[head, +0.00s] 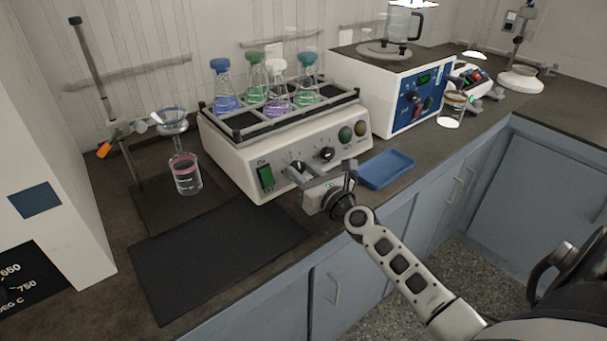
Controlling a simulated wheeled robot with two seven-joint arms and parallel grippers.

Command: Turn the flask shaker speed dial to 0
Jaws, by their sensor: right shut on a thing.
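The flask shaker (232,155) is a cream box on the bench, with a rack of several coloured flasks on top. Its front panel has a green rocker switch (265,178), a left black dial (297,167), a right black dial (327,153), a green round knob (345,134) and an amber one (361,129). My right gripper (300,174) reaches the panel from the front right and is shut on the left dial, which its fingers partly cover. The dial's pointer and scale marks are too small to read. The left gripper is out of view.
A blue tray (387,169) lies just right of my right gripper. A black mat (215,255) covers the bench at front left. A beaker (186,174) stands under a funnel on a stand at left. A white-and-blue device (405,95) stands right of the shaker.

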